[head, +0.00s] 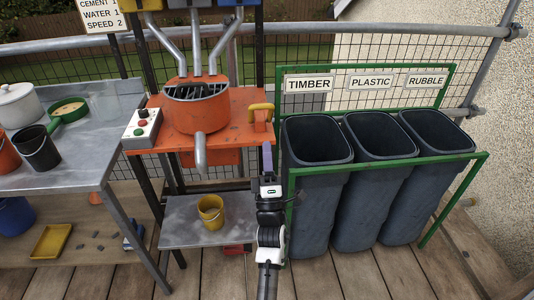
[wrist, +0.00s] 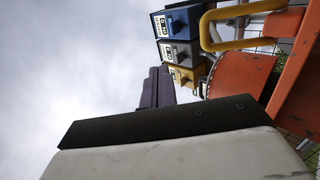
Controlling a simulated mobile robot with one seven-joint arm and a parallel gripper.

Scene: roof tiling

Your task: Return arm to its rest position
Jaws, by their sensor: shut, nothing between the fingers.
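My gripper (head: 267,157) is in the middle of the head view, on my raised arm, just in front of the right end of the orange mixer bench (head: 238,105). Its purple fingers (wrist: 157,88) show in the wrist view, closed together with nothing between them. They point up toward open sky. A yellow handle (head: 261,107) stands on the bench just above the fingertips in the head view. It also shows at the top right of the wrist view (wrist: 207,30). I cannot tell whether the fingers touch anything.
Dark bins (head: 317,140) in a green frame stand close to the right of my arm. An orange mixer (head: 196,108) stands on the bench, with a yellow bucket (head: 210,212) on the shelf below. A metal table (head: 85,150) holds containers at left. Plank floor in front is clear.

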